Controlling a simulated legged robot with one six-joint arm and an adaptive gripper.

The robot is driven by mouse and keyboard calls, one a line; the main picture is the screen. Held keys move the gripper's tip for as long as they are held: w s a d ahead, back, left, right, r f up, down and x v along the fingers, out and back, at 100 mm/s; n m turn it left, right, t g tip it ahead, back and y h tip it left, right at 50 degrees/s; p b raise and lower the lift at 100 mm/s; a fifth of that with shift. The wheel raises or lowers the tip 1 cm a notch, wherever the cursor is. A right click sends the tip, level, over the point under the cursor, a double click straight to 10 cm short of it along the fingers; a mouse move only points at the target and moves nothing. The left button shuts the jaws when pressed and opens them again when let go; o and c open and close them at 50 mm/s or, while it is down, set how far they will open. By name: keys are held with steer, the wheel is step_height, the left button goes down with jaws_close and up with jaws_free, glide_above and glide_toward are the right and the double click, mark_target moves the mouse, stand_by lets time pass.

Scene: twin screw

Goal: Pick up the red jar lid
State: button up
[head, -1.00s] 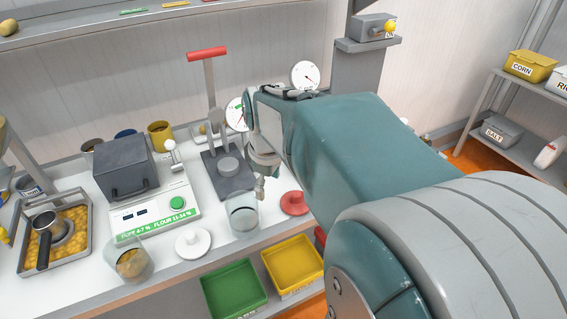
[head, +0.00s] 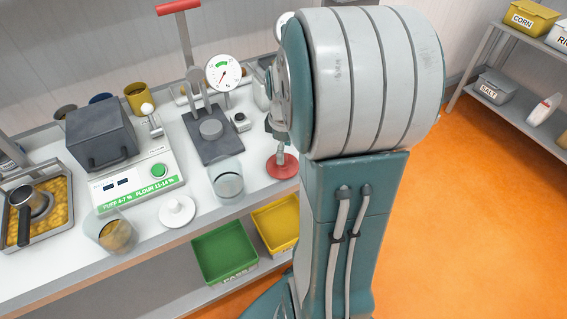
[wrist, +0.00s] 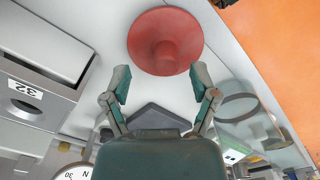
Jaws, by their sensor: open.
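The red jar lid (head: 283,166) lies on the white counter near its front edge, right of an empty glass jar (head: 228,183). In the wrist view the lid (wrist: 165,42), a round disc with a central knob, is just beyond the fingertips of my gripper (wrist: 160,82). My gripper is open, with nothing between its fingers. In the head view my gripper (head: 279,146) appears just above the lid, partly hidden by my arm. I cannot tell the exact gap to the knob.
A white lid (head: 177,211) and a jar with yellowish contents (head: 115,236) stand to the left. A dark press base (head: 213,140) and a scale (head: 135,187) are behind. Green (head: 224,254) and yellow (head: 277,226) bins sit below the counter's front edge.

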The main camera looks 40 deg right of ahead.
step_height(320, 180, down, 2)
steer(key=shift+f, duration=0.2)
steer(key=shift+a+f, duration=0.15)
steer(key=shift+a, duration=0.35)
steer(key=c, duration=0.9)
steer(key=shift+d, duration=0.25)
steer(key=shift+c, duration=0.7)
steer(key=shift+s, duration=0.1)
